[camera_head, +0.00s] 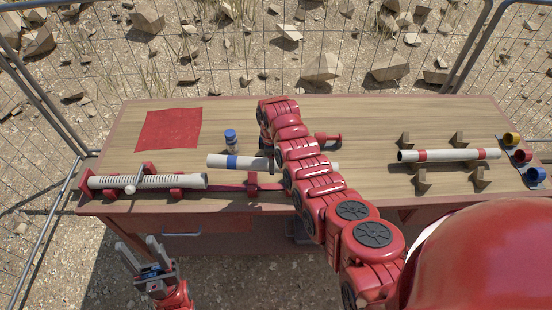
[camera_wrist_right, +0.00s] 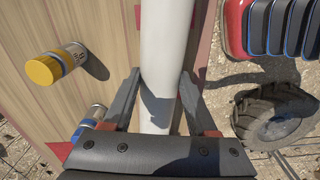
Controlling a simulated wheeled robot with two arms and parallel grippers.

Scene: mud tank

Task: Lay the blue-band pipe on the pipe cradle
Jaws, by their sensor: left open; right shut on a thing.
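The blue-band pipe (camera_head: 219,161) is white with a blue band near its left end. It lies crosswise near the table's middle, partly hidden behind my right arm; a short end shows right of the arm. My right gripper (camera_wrist_right: 159,82) is shut on the white pipe (camera_wrist_right: 166,35), with a finger on each side. In the head view the arm mostly hides this gripper. I cannot tell how high the pipe is. A red stand (camera_head: 253,183), which may be the pipe cradle, shows just in front of the pipe. My left gripper (camera_head: 142,253) is open and empty before the table's front edge.
A ribbed pipe (camera_head: 150,181) rests on red supports at left. A red-banded pipe (camera_head: 450,155) lies among wooden blocks (camera_head: 423,181) at right. A blue-capped bottle (camera_head: 231,142) stands behind the pipe; a yellow-capped bottle (camera_wrist_right: 57,68) shows in the wrist view. Red cloth (camera_head: 168,128) lies back left.

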